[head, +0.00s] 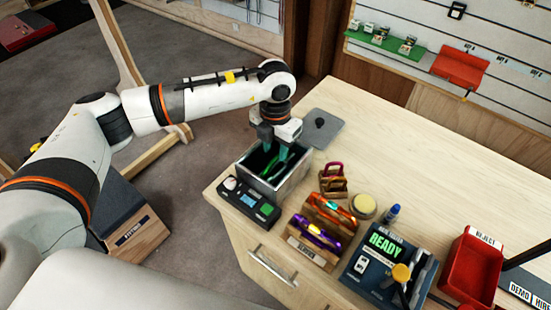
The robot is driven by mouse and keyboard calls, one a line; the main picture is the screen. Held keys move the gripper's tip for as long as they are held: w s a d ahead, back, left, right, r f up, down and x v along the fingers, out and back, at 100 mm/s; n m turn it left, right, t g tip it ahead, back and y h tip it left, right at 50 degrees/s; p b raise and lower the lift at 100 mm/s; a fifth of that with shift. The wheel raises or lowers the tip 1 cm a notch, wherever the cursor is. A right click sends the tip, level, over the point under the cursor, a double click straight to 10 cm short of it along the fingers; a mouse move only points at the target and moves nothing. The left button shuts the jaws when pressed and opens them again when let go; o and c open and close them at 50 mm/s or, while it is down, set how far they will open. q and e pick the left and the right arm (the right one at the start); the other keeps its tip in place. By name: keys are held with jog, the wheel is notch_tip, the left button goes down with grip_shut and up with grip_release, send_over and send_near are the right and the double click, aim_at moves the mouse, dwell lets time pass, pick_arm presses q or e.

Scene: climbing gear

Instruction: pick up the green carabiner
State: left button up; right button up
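A green carabiner (269,168) shows as a green curved strip inside an open metal bin (297,182) near the left end of the counter. My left gripper (275,153) points down into the bin's mouth, with its fingertips close to the green strip. The gripper and the bin walls hide much of the carabiner. I cannot tell whether the fingers are closed on it. My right gripper is out of view.
A control box (249,203) stands in front of the bin. Wooden racks with orange (333,206) and purple (317,236) carabiners are to its right. A grey lid with a black knob (320,123) lies behind. A "READY" device (386,262) and red tray (470,266) stand farther right.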

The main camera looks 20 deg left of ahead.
aim_at(275, 158)
pick_arm(q)
notch_tip(275, 158, down, 5)
jog(key=p, duration=0.3)
jog(key=shift+f, duration=0.25)
grip_shut()
